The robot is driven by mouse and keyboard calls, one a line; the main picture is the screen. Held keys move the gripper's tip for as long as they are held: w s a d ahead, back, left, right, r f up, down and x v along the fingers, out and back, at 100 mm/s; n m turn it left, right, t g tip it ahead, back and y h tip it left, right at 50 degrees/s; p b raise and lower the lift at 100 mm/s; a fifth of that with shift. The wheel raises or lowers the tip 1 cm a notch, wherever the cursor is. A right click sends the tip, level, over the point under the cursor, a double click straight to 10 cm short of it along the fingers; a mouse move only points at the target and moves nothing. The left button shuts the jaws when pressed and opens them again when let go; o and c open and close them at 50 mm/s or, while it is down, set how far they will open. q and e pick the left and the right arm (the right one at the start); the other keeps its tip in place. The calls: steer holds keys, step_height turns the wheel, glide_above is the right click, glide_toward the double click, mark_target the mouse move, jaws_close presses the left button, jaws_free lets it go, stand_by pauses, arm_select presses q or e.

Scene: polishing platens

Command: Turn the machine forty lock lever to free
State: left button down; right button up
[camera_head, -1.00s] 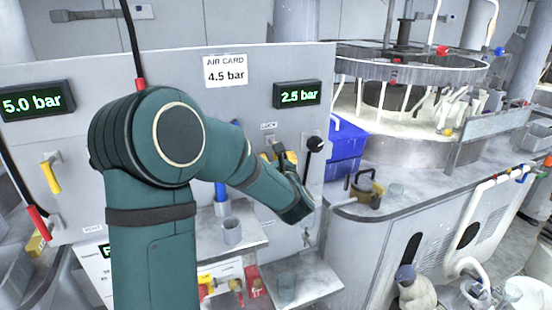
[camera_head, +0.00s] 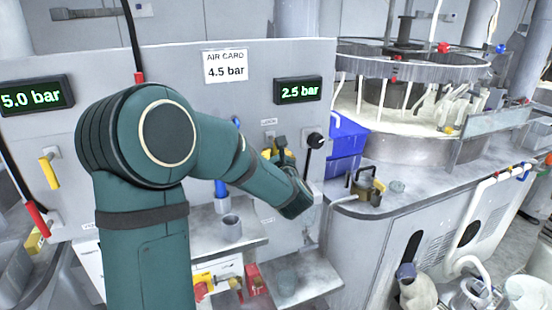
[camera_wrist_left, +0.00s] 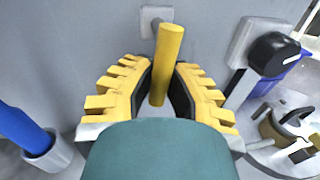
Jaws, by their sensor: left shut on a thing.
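The lock lever (camera_wrist_left: 168,62) is a yellow rod on a pale square mount (camera_wrist_left: 155,20) on the grey panel. In the left wrist view it stands nearly upright, leaning slightly right at the top. My left gripper (camera_wrist_left: 166,85) is shut on it, with a yellow, black-padded finger on each side. In the head view my left gripper (camera_head: 279,157) is at the panel under the small lock label (camera_head: 268,122), and my forearm and wrist hide part of it. The lever is hard to make out there. My right gripper is not in view.
A black knob (camera_head: 314,140) is close to the right of my gripper; it also shows in the left wrist view (camera_wrist_left: 273,53). A blue handle (camera_wrist_left: 22,128) is at the left. Shelves with a grey cup (camera_head: 231,227) lie below. Blue bins (camera_head: 346,140) stand right.

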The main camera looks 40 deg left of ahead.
mark_target(261, 146)
arm_select(q)
steer(key=shift+s+a+m+b, duration=0.15)
steer(key=shift+s+m+b, duration=0.2)
steer(key=shift+m+b, duration=0.6)
steer(key=m, duration=0.1)
steer(key=m+g+p, duration=0.1)
steer(key=m, duration=0.1)
steer(key=s+r+m, duration=0.1)
steer(key=m, duration=0.1)
steer(key=shift+a+g, duration=0.3)
steer(key=shift+g, duration=0.1)
steer(key=shift+s+a+r+m+g+p, duration=0.1)
steer(key=shift+s+r+m+g+p, duration=0.1)
steer(key=shift+m+p, duration=0.4)
steer(key=shift+s+a+r+m+g+p, duration=0.15)
steer(key=shift+m+p, duration=0.15)
steer(key=shift+m, duration=0.45)
steer(key=shift+d, duration=0.1)
steer(key=c, duration=0.9)
jaws_free()
steer(key=shift+c, duration=0.2)
